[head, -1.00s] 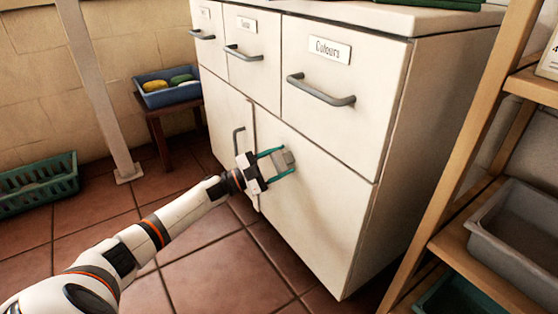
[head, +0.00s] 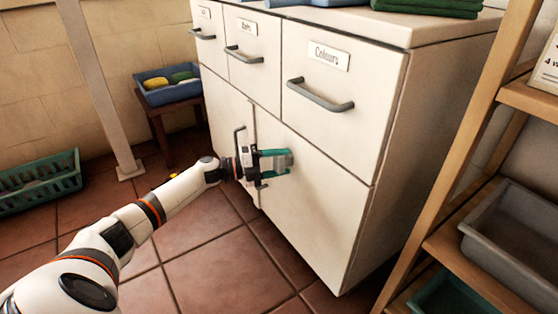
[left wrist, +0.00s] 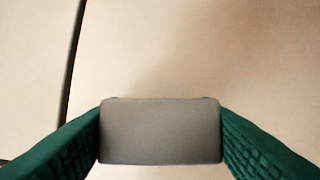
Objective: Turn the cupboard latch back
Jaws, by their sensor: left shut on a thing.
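The cupboard latch is a small grey block (left wrist: 160,132) on the pale cupboard door (head: 315,205). In the left wrist view it sits between the two green fingers of my left gripper, which touch its sides. In the head view my left gripper (head: 276,161) is at the door, just right of the gap between the two lower doors, with its jaws shut on the latch. The fingers partly hide the latch there. My right gripper is not in view.
A grey bar handle (head: 238,143) is on the left lower door, close to my wrist. Drawers with bar handles (head: 320,95) are above. A wooden shelf (head: 455,240) with a grey tub (head: 520,245) stands right. A green crate (head: 40,180) lies on the floor at left.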

